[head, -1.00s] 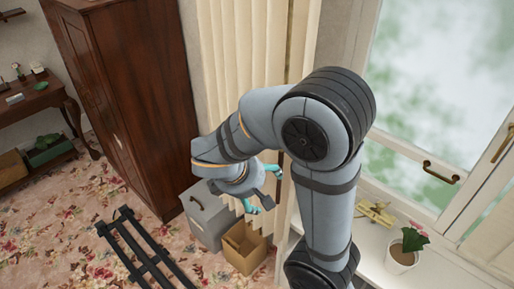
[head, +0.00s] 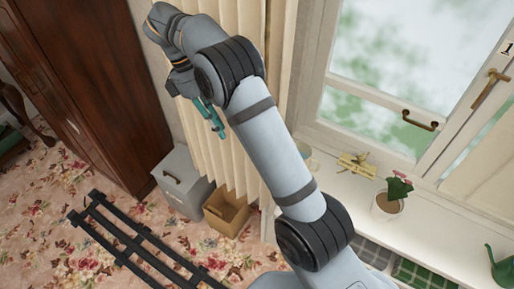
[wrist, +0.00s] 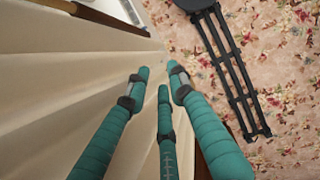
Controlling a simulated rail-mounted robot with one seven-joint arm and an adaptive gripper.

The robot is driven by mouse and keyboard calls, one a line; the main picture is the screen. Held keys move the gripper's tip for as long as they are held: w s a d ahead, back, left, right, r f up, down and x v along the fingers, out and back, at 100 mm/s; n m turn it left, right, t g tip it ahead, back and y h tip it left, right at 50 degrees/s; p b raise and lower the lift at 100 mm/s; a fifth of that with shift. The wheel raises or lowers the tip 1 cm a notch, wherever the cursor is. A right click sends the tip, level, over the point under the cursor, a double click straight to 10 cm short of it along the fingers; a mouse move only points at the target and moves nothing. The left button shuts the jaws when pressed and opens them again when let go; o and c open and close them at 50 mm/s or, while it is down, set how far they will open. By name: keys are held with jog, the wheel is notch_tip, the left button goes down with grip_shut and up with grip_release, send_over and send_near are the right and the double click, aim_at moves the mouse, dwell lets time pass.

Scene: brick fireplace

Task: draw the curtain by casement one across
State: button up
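The cream pleated curtain (head: 238,155) hangs gathered to the left of the window. Casement one (head: 395,90), with a "1" on the frame at its right, is uncovered, with pale green outside its glass. My gripper (head: 216,128) is in front of the curtain's left part, its teal fingers pointing down. In the wrist view, the gripper (wrist: 158,80) has its fingertips close together but apart, beside the curtain's folds (wrist: 60,85). I cannot tell whether cloth is between them. My forearm hides part of the curtain's right side in the head view.
The sill holds a yellow toy plane (head: 357,163), a potted plant (head: 389,203) and a green watering can (head: 501,268). A grey box (head: 182,183) and an open cardboard box (head: 226,212) stand below the curtain. A black slatted rack (head: 140,240) lies near a wardrobe (head: 90,80).

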jog(key=b+x, duration=0.1)
jog(key=x, duration=0.7)
jog(key=shift+f+b, duration=0.2)
jog(key=shift+b, duration=0.2)
grip_shut()
jog(key=shift+s+d+f+p, duration=0.15)
jog(key=shift+s+d+p, duration=0.05)
jog(key=shift+d, duration=0.5)
jog(key=shift+s+d+f+p, duration=0.1)
jog(key=shift+s+d+p, duration=0.15)
jog(key=shift+d, duration=0.45)
jog(key=shift+s+d+f+p, duration=0.15)
jog(key=shift+s+d, duration=0.05)
jog(key=shift+d, duration=0.45)
